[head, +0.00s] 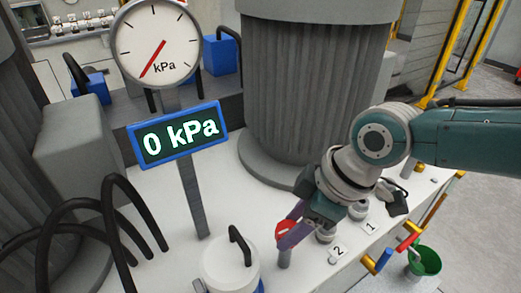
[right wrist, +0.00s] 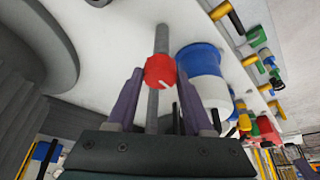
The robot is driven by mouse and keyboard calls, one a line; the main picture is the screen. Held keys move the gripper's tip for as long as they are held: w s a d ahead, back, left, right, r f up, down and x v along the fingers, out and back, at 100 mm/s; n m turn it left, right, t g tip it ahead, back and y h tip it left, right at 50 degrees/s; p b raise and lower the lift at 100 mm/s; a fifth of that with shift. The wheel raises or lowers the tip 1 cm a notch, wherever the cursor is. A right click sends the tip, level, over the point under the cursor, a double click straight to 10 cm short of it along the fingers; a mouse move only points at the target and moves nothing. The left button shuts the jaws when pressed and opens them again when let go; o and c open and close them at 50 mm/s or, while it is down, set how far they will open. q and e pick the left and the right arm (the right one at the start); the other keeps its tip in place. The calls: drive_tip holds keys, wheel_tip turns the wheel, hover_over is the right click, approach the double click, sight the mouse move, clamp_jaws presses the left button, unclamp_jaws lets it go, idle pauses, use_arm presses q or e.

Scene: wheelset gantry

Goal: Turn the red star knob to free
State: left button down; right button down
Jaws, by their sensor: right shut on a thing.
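The red star knob (head: 282,229) is at the front of the white top in the head view, partly covered by a purple finger. In the right wrist view the knob (right wrist: 159,71) shows as a red head with a white line towards the lower right, on a grey stem. My right gripper (head: 289,234) is shut on the knob, with a purple finger on each side of it in the right wrist view (right wrist: 160,78). The contact itself is hard to see. My left gripper is not in view.
A dial gauge (head: 157,43) stands above a display (head: 178,134) reading 0 kPa. A white canister with a black handle (head: 229,268) is left of the knob. Plates marked 2 (head: 338,250) and 1 (head: 371,227) lie to the right. A green bucket (head: 425,260) is beyond the edge.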

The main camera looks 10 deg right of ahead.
drive_tip(key=shift+s+a+r+m+t+h+p, duration=0.1)
drive_tip(key=shift+r+m+t+h+p, duration=0.1)
drive_tip(key=shift+m+p, duration=0.45)
drive_tip(key=shift+s+r+m+t+h+p, duration=0.1)
drive_tip(key=shift+m+h+p, duration=0.1)
drive_tip(key=shift+m+p, duration=0.4)
drive_tip(key=m+p, duration=0.2)
drive_tip(key=shift+a+f+m+t+h, duration=0.1)
drive_tip(key=shift+m+t+h, duration=0.2)
drive_tip(key=shift+m+h, duration=0.1)
drive_tip(key=m+h+p, duration=0.1)
drive_tip(key=m, duration=0.1)
drive_tip(key=shift+a+f+m+t+p, duration=0.1)
drive_tip(key=shift+m+t+p, duration=0.2)
drive_tip(key=shift+m, duration=0.05)
drive_tip(key=shift+m+h, duration=0.3)
drive_tip(key=shift+m, duration=0.5)
drive_tip(key=m+h, duration=0.1)
drive_tip(key=m, duration=0.1)
drive_tip(key=shift+a+f+m, duration=0.1)
drive_tip(key=shift+f+m, duration=0.05)
drive_tip(key=shift+m, duration=0.25)
drive_tip(key=m+h+b, duration=0.1)
drive_tip(key=m, duration=0.3)
drive_tip(key=shift+h, duration=0.3)
drive_tip(key=shift+w, duration=0.1)
